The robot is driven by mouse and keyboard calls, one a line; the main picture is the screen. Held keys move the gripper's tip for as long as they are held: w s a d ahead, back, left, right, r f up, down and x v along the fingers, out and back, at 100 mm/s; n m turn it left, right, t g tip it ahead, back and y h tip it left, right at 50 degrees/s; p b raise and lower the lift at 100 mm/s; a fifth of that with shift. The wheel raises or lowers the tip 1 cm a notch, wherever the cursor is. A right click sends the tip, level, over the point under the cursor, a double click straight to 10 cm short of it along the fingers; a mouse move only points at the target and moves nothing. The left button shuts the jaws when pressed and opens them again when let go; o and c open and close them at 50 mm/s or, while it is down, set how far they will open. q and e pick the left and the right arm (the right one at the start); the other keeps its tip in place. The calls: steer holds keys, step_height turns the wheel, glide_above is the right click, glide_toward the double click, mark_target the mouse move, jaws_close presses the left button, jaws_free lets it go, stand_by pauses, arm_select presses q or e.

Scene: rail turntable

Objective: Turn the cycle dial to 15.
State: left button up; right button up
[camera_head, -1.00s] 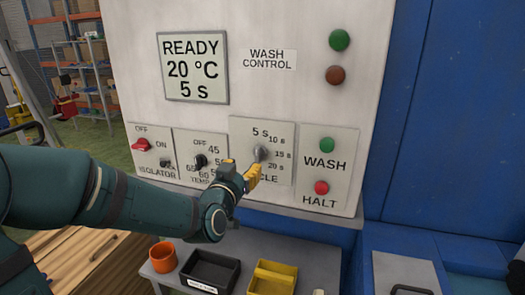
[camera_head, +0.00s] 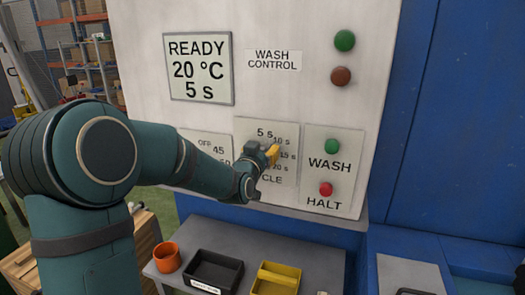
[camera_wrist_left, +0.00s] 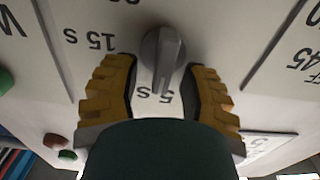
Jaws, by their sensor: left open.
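The cycle dial is a grey knob (camera_wrist_left: 163,50) on a pale plate (camera_head: 288,207). In the head view my left gripper (camera_head: 268,151) covers the knob. In the left wrist view my open yellow fingers (camera_wrist_left: 160,70) are on either side of the knob, with gaps still showing. The knob's ridge points toward the 5 s mark (camera_wrist_left: 155,95), and the 15 s mark (camera_wrist_left: 90,40) shows to its left. The display (camera_head: 199,70) reads READY, 20 °C, 5 s. My right gripper is not in view.
A green WASH button (camera_head: 332,146) and a red HALT button (camera_head: 326,189) are right of the dial plate. The temperature plate (camera_head: 222,137) is to its left, partly behind my arm. Below are an orange cup (camera_head: 167,257), a black tray (camera_head: 214,270) and a yellow tray (camera_head: 277,274).

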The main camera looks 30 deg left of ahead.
arm_select(q)
steer(key=c, duration=0.6)
steer(key=shift+s, duration=0.15)
jaws_close()
steer(key=m, duration=0.2)
steer(key=m+b, duration=0.1)
steer(key=m, duration=0.1)
steer(key=shift+d+f+m, duration=0.15)
steer(key=shift+d+m, duration=0.25)
steer(key=shift+w+d+f+m+p, duration=0.1)
steer(key=shift+d+f+m+p, duration=0.1)
steer(key=shift+m, duration=1.95)
steer(key=shift+w+d+f+m+p, duration=0.1)
steer(key=shift+f+m, duration=0.15)
steer(key=shift+m, duration=1.85)
steer(key=shift+w+d+f+m+p, duration=0.1)
steer(key=shift+d+f+m+p, duration=0.1)
steer(key=shift+m, duration=1.95)
steer(key=shift+a, duration=0.1)
